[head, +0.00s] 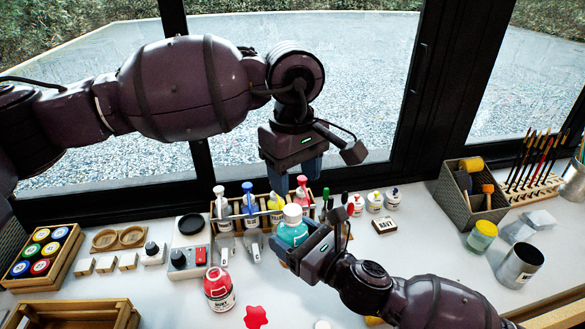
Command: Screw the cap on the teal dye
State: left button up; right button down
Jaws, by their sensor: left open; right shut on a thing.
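The teal dye bottle (291,234) stands upright near the middle of the head view, with a white cap (292,214) on its top. How tightly the cap sits cannot be seen. My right gripper (287,249) is shut on the teal bottle from the right and front, hiding its lower part. My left gripper (284,188) hangs fingers down above and slightly behind the cap in the picture.
A rack with pump bottles (249,205) stands close behind. A red dye bottle (219,291) is at front left, near a red blot (256,317). Scales with a red part (187,262) and a tray of coloured lids (42,255) lie left. A grey brush bin (466,207) and metal can (520,265) are right.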

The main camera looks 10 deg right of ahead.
pick_arm(q)
jog(key=n, duration=0.5)
jog(key=shift+r+n, duration=0.15)
jog(key=shift+n, duration=0.25)
jog(key=n, duration=0.5)
jog(key=shift+r, duration=0.1)
jog(key=n, duration=0.4)
jog(key=shift+r, duration=0.1)
jog(key=n, duration=0.5)
jog(key=shift+a+n, duration=0.1)
jog(key=shift+n, duration=0.3)
jog(key=n, duration=0.5)
jog(key=shift+r, duration=0.1)
jog(key=n, duration=0.4)
jog(key=shift+n, duration=0.3)
jog(key=n, duration=0.5)
jog(key=shift+a, duration=0.1)
jog(key=n, duration=0.4)
jog(key=shift+n, duration=0.3)
